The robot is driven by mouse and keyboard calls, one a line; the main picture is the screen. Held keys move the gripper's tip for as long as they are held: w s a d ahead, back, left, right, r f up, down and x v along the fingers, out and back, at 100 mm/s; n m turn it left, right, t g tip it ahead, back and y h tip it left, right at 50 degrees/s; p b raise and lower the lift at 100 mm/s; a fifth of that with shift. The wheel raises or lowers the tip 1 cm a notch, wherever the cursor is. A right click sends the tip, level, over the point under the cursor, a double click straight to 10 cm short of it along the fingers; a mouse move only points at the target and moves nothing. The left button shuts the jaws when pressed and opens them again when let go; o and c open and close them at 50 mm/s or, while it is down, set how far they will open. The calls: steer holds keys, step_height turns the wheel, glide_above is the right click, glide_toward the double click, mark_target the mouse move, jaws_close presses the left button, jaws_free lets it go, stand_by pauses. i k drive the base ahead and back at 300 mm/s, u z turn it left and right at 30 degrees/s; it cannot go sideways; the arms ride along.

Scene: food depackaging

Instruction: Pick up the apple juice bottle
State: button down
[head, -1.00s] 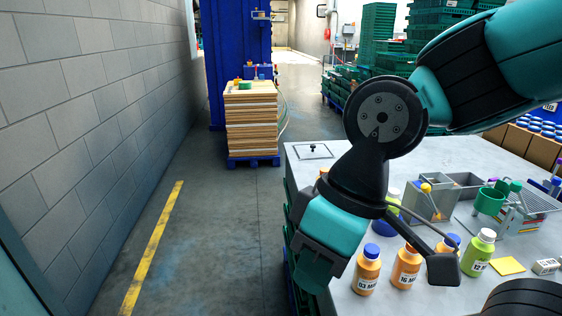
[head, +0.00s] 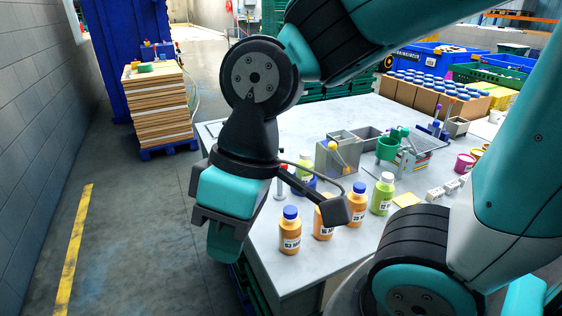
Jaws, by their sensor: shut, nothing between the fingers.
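Several juice bottles stand upright on the grey table (head: 300,125). A yellow-green bottle with a pale cap (head: 382,195) stands at the right end of the front row. A second yellow-green bottle (head: 306,178) is partly hidden behind my arm's camera mount. Orange bottles with blue caps stand at the front left (head: 290,233) and middle (head: 356,206). Another orange bottle (head: 323,226) is partly covered by the mount. Labels are too small to tell which is apple juice. My gripper (head: 223,250) is shut and empty, pointing down off the table's left edge, left of the bottles.
A metal box (head: 338,158), a green cup (head: 388,149) and a rack stand behind the bottles. Cardboard boxes of blue-capped bottles (head: 408,93) stand at the back. Open floor (head: 130,230) lies left.

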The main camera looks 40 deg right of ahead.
mark_target(306, 177)
steer(key=z, duration=1.1)
steer(key=k, duration=0.3)
steer(key=z, duration=0.3)
steer(key=i, duration=0.4)
steer(key=u, duration=0.05)
